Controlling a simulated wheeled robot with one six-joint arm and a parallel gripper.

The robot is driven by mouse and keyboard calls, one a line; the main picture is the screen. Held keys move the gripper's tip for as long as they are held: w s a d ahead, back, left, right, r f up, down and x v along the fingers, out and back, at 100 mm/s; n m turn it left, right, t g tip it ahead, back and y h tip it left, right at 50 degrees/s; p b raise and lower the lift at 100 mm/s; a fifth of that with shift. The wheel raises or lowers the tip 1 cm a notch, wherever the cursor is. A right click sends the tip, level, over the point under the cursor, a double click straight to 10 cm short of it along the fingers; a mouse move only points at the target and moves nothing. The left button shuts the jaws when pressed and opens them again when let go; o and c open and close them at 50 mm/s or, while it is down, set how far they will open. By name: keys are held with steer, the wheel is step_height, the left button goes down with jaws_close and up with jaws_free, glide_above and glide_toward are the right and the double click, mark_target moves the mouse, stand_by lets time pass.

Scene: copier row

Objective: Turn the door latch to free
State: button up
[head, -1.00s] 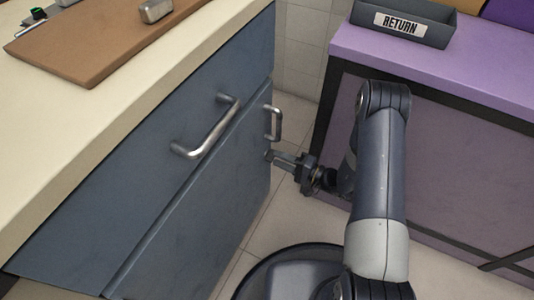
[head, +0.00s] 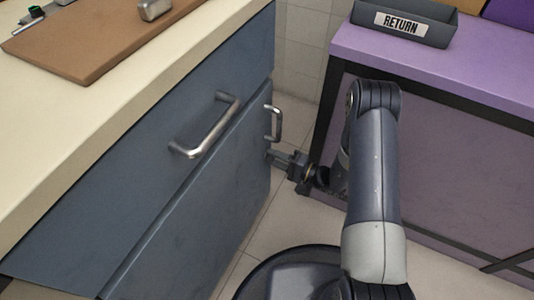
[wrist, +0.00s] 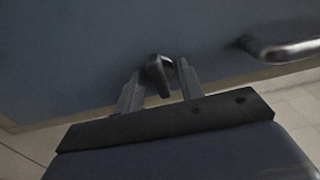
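The door latch (wrist: 160,74) is a small dark knob on the blue-grey cabinet door (wrist: 70,60) in the wrist view. My gripper (wrist: 159,70) is at the door face with one finger on each side of the latch. The fingers look apart, with a narrow gap beside the latch, so I see no firm grip. In the head view my gripper (head: 273,156) reaches the right edge of the lower cabinet door (head: 195,215), below its upright handle (head: 275,123). The latch cannot be made out there.
A drawer handle (head: 208,128) sticks out above the door. The door handle (wrist: 285,48) is close by on the right in the wrist view. A purple table (head: 440,75) with a RETURN tray (head: 405,27) stands to the right. Tiled floor lies between.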

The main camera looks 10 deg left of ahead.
steer(key=shift+d+b, duration=0.15)
steer(key=shift+b, duration=0.2)
stand_by(0.3)
jaws_close()
steer(key=shift+m, duration=1)
